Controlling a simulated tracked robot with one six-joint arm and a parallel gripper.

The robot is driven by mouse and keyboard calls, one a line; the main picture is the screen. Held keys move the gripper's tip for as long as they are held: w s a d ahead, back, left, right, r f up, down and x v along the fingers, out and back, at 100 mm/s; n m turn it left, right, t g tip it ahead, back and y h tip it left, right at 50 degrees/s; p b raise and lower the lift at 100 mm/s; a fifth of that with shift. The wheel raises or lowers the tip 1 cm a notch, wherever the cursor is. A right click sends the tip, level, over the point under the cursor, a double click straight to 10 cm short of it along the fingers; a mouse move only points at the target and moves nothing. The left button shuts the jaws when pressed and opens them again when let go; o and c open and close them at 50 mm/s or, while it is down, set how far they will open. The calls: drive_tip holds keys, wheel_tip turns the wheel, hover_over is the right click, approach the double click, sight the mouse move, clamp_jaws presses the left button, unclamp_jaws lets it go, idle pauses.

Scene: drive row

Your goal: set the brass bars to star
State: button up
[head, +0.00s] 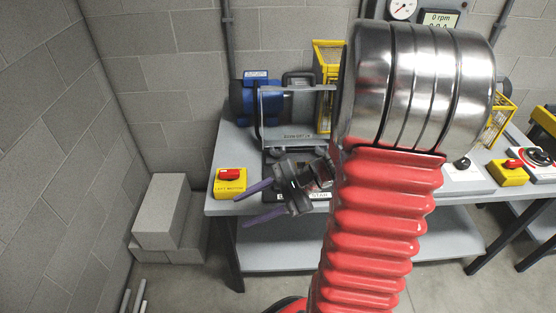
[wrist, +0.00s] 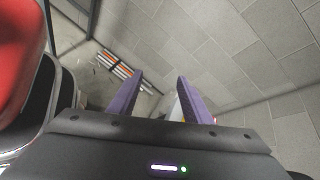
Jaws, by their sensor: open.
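My gripper (head: 241,211) is open and empty in front of the bench's left end, its two purple fingers pointing left. A label reading STAR (head: 319,195) shows at the bench's front edge, partly behind my gripper and arm. A dark box or plate (head: 279,156) stands behind my gripper under a clear guard. I cannot make out any brass bars; my gripper and red arm hide much of that area.
The bench (head: 216,206) carries a blue motor (head: 242,101), a yellow LEFT MOTOR switch box (head: 230,187) with a red knob, and a yellow cage (head: 325,62). Grey blocks (head: 160,210) stand by the left wall. Striped rods (wrist: 121,66) lie beyond the fingers in the wrist view.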

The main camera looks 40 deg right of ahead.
drive_tip(key=d+f+m+t+h, duration=0.2)
drive_tip(key=d+f+m+t, duration=0.1)
drive_tip(key=d, duration=0.5)
drive_tip(key=s+d+f+m+t+h, duration=0.1)
drive_tip(key=d+f+m+t+h, duration=0.1)
drive_tip(key=d+m+t, duration=0.3)
drive_tip(key=s+d+f+m+t+h, duration=0.1)
drive_tip(key=d+f+m+t+h, duration=0.2)
drive_tip(key=d+m, duration=0.5)
drive_tip(key=shift+d+f+t+h, duration=0.15)
drive_tip(key=shift+d+f+t, duration=0.1)
drive_tip(key=shift+d, duration=0.5)
drive_tip(key=shift+d+f+t+h, duration=0.15)
drive_tip(key=shift+d+t, duration=0.1)
drive_tip(key=shift+d, duration=0.5)
drive_tip(key=shift+w, duration=0.2)
drive_tip(key=shift+w+a, duration=0.45)
drive_tip(key=shift+w, duration=1.75)
drive_tip(key=shift+w+a, duration=0.4)
drive_tip(key=shift+w, duration=1.85)
drive_tip(key=shift+w+a, duration=0.45)
drive_tip(key=shift+w, duration=1.75)
drive_tip(key=shift+c, duration=0.6)
clamp_jaws()
